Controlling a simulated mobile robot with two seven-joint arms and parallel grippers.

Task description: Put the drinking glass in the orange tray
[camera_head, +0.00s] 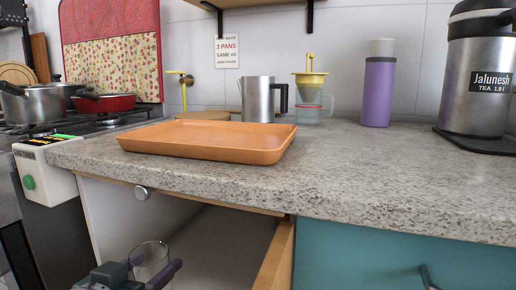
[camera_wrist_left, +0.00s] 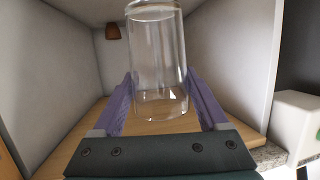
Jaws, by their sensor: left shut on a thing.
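The clear drinking glass (camera_head: 150,257) is at the bottom left of the head view, below the counter in front of the open cupboard. My left gripper (camera_head: 143,278) is shut on it. In the wrist view the glass (camera_wrist_left: 158,50) stands between the two purple fingers of my left gripper (camera_wrist_left: 163,100), one on each side. The glass looks empty. The orange tray (camera_head: 205,129) lies flat and empty on the counter, above and to the right of the glass in the head view. My right gripper is not in view.
The speckled counter (camera_head: 370,170) is clear right of the tray. A metal jug (camera_head: 257,99), a glass mug with yellow dripper (camera_head: 311,95), a purple bottle (camera_head: 378,85) and a large tea flask (camera_head: 478,80) stand behind. The counter's front edge overhangs the open cupboard (camera_head: 225,245).

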